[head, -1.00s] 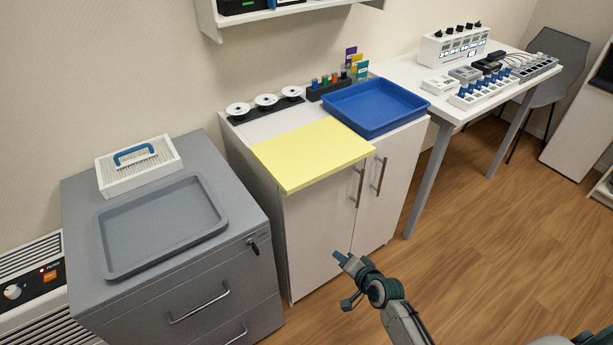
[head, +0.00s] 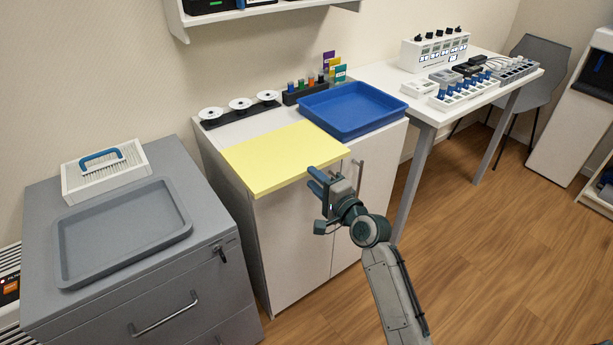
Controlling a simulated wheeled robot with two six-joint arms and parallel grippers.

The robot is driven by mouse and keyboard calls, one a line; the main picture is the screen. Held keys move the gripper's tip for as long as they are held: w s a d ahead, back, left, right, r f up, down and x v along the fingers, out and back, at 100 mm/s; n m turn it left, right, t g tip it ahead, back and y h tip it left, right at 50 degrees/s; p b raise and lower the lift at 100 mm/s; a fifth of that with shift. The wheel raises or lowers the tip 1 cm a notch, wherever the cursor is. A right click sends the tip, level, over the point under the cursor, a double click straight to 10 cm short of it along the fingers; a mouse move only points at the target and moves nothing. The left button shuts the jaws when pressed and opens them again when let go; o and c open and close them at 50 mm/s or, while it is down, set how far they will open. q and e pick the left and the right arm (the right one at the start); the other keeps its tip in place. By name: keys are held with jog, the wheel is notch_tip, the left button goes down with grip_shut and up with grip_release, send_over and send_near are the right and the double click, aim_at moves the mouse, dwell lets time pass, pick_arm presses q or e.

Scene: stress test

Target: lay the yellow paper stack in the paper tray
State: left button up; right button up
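The yellow paper stack (head: 285,157) lies flat on top of the white cabinet, its front edge at or slightly over the cabinet's front. A blue tray (head: 352,110), empty, stands right behind and to the right of the stack on the same cabinet. A grey tray (head: 122,232), also empty, lies on the grey drawer unit at the left. I cannot tell which is the paper tray by any label. My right gripper (head: 315,181) is open and empty, with its two blue fingers apart close to the stack's front edge; I cannot tell if they touch it. My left gripper is out of view.
White spools (head: 240,103) and a dark rack of small bottles (head: 305,90) stand behind the stack. Door handles (head: 359,174) stick out from the white cabinet's front. A white box with a blue handle (head: 105,168) is on the drawer unit. A table (head: 432,112) with devices stands right.

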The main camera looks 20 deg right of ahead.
aim_at(307, 173)
jog(key=shift+x, duration=1.85)
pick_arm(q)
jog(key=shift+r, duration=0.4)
pick_arm(e)
jog(key=shift+c, duration=0.4)
grip_shut()
